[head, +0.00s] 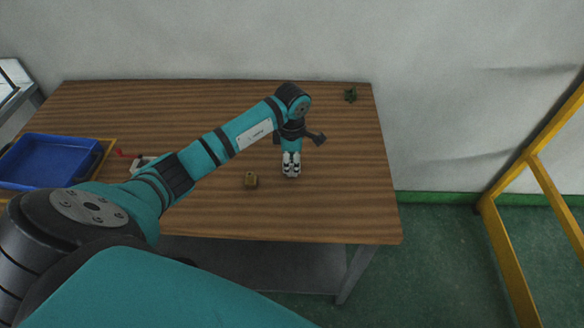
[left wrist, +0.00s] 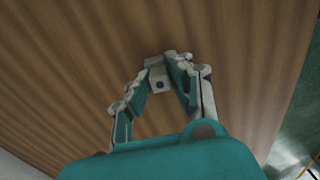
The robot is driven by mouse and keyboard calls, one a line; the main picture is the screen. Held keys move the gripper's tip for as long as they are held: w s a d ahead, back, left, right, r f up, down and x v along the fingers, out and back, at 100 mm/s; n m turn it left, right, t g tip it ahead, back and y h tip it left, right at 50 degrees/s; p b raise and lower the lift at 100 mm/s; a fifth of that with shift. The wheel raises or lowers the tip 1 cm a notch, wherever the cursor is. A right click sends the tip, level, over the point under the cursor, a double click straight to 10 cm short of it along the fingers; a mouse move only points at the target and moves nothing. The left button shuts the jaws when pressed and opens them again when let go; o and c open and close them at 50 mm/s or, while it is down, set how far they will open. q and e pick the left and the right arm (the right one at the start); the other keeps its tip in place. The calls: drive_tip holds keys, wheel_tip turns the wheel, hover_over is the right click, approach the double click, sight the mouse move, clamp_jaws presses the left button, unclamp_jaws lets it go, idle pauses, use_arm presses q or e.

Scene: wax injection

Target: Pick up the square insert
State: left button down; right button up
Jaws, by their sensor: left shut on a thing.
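My left gripper (head: 291,170) points down at the wooden table, right of the table's middle. In the left wrist view its fingers (left wrist: 158,82) are closed on a small pale grey, square-looking block with a dark round hole, which I take as the square insert (left wrist: 156,73). In the head view the fingers hide most of that block, and I cannot tell whether it touches the table. My right gripper does not show.
The wooden table (head: 200,100) has clear room behind and right of the gripper. A small dark green part (head: 350,95) lies at the far right corner. A blue tray (head: 45,160) and a red-and-white item (head: 140,161) are at the left. A yellow frame (head: 512,250) stands right.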

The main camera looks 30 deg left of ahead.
sight(292, 162)
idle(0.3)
use_arm(q)
drive_tip(key=shift+r+b, duration=0.35)
drive_tip(key=shift+r, duration=0.05)
wheel_tip(292, 162, up, 2)
drive_tip(key=shift+w+a+r+b, duration=0.1)
drive_tip(key=shift+b, duration=0.45)
drive_tip(key=s+d+b, duration=0.1)
drive_tip(key=s, duration=0.4)
drive_tip(key=s+d+r+b, duration=0.1)
drive_tip(key=s+d, duration=0.1)
drive_tip(key=s, duration=0.3)
drive_tip(key=s+d+r+b, duration=0.1)
drive_tip(key=s+d+b, duration=0.1)
drive_tip(key=s, duration=0.3)
drive_tip(key=shift+s+d, duration=0.15)
drive_tip(key=shift+d, duration=0.05)
drive_tip(key=shift+d+r+m, duration=0.2)
drive_tip(key=shift+d+m, duration=0.2)
drive_tip(key=shift+m, duration=0.5)
drive_tip(key=d+r+m, duration=0.4)
drive_tip(key=d+m, duration=0.3)
drive_tip(key=m, duration=1.5)
drive_tip(key=shift+d+r+m, duration=0.2)
drive_tip(key=shift+m, duration=0.1)
